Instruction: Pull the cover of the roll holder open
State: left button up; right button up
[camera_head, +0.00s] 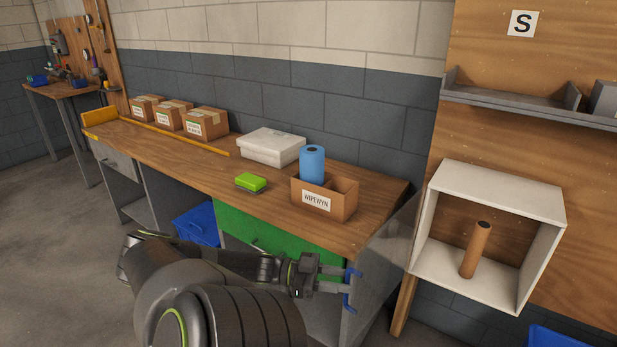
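The roll holder (492,182) is a white open-fronted box on the wooden wall panel at the right. A brown tube (476,250) stands upright inside it, with no roll around it. A clear cover (396,238) appears to stick out from the holder's left edge, swung away from the front; its outline is faint. My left gripper (351,289) is below and left of the cover, in front of the bench's right end. Its two blue fingertips are apart with nothing between them. I cannot tell its exact distance from the cover. My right gripper is not in view.
The wooden workbench (210,168) carries a brown box (335,205) labelled WIPEWYN, a blue roll (312,165), a green sponge (251,182), a white case (270,146) and cardboard boxes (206,124). A grey shelf (520,101) is above the holder. A blue bin (560,338) is below.

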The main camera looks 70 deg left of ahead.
pick_arm(q)
jog(key=b+v, duration=0.1)
jog(key=v, duration=1.5)
jog(key=shift+b, duration=0.35)
jog(key=shift+s, duration=0.1)
